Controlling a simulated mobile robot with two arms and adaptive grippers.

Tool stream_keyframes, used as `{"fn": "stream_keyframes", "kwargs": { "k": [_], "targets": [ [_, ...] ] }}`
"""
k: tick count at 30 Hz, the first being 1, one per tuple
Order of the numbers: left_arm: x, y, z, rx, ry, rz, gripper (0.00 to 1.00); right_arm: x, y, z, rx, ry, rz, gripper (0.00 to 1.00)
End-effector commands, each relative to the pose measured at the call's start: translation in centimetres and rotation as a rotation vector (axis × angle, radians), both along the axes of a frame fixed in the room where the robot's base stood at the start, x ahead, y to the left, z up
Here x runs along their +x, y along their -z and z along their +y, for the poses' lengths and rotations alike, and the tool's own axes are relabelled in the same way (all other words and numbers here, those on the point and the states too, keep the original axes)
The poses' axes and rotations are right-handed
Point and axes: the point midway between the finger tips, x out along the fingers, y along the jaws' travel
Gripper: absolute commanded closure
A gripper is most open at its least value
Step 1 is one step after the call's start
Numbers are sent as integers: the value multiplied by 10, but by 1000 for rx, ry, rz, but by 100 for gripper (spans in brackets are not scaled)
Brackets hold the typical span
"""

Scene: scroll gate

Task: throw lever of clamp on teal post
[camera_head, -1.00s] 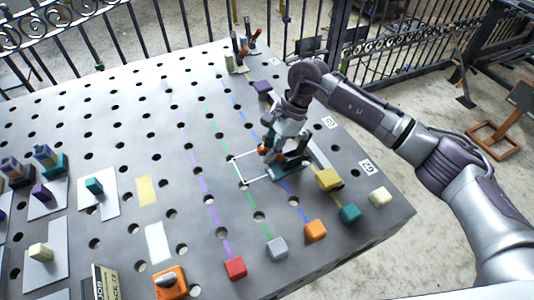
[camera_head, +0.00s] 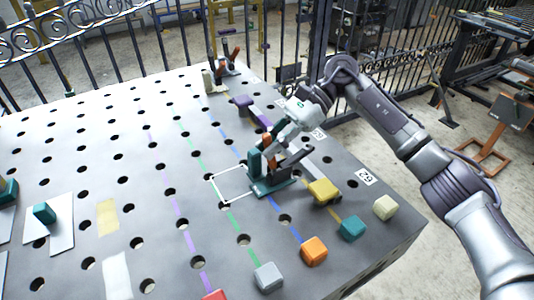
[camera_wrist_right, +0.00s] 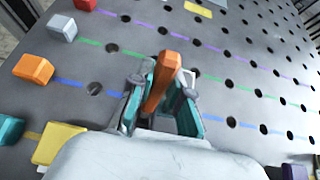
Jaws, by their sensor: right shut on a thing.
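The clamp with the teal post (camera_head: 256,166) stands on a teal base plate at the right part of the perforated table, beside a white corner outline. A dark arm (camera_head: 297,159) sticks out from it to the right. Its orange lever (camera_head: 266,144) rises beside the post and shows large in the right wrist view (camera_wrist_right: 161,82). My right gripper (camera_head: 270,149) reaches down to it from the upper right, shut on the lever, with a finger on either side in the wrist view. The gripper hides part of the clamp. My left gripper is in neither view.
Yellow (camera_head: 323,190), teal (camera_head: 351,228), orange (camera_head: 314,250) and grey (camera_head: 268,276) blocks lie near the front right edge. A purple block (camera_head: 243,103) and another clamp (camera_head: 224,68) stand behind. The table's middle is mostly clear.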

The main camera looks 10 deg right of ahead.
Motion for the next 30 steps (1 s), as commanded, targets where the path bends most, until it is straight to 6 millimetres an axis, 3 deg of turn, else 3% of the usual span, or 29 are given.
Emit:
{"fn": "stream_keyframes", "kwargs": {
  "k": [12, 13, 18, 30],
  "targets": [
    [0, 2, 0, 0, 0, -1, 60, 0, 1, -1, 6, 0, 5, 100],
    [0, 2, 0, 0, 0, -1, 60, 0, 1, -1, 6, 1, 6, 81],
    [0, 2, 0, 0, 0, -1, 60, 0, 1, -1, 6, 0, 5, 56],
    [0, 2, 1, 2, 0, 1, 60, 4, -5, -8, 6, 3, 3, 56]
  ]
}}
